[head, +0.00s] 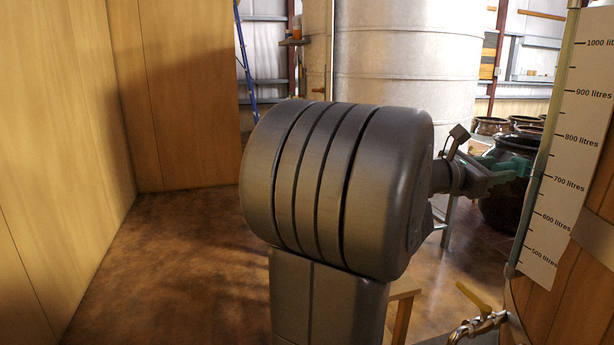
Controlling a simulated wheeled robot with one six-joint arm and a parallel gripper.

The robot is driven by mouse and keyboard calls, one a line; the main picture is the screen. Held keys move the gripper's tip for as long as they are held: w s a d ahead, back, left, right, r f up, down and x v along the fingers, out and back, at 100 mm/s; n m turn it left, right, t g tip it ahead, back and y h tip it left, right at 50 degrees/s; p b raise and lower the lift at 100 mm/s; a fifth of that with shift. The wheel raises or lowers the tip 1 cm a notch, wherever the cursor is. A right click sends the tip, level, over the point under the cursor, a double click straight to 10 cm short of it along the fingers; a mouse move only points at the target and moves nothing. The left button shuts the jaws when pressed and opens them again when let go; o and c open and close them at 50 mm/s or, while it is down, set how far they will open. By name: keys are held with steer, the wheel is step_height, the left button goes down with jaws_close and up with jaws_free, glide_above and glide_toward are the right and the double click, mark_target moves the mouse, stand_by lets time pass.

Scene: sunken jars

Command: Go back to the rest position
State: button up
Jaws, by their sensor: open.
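My arm's large dark link stands in the middle of the head view and hides much behind it. My gripper (512,170) shows small at the right, beyond that link, with its greenish fingers pointing right. It is open, with its fingers apart. A dark glossy jar (503,208) is behind it in the picture; I cannot tell whether the fingers touch it. No object shows clearly between the fingers.
A wooden vat with a white litre scale (577,150) stands close at the right, near my gripper, with a metal tap (478,327) below. Several jars (490,126) stand behind. A steel tank (405,70) is at the back. Wooden panels (60,130) line the left; brown floor (180,265) there is clear.

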steer(key=shift+x, duration=1.25)
steer(key=shift+r, duration=0.1)
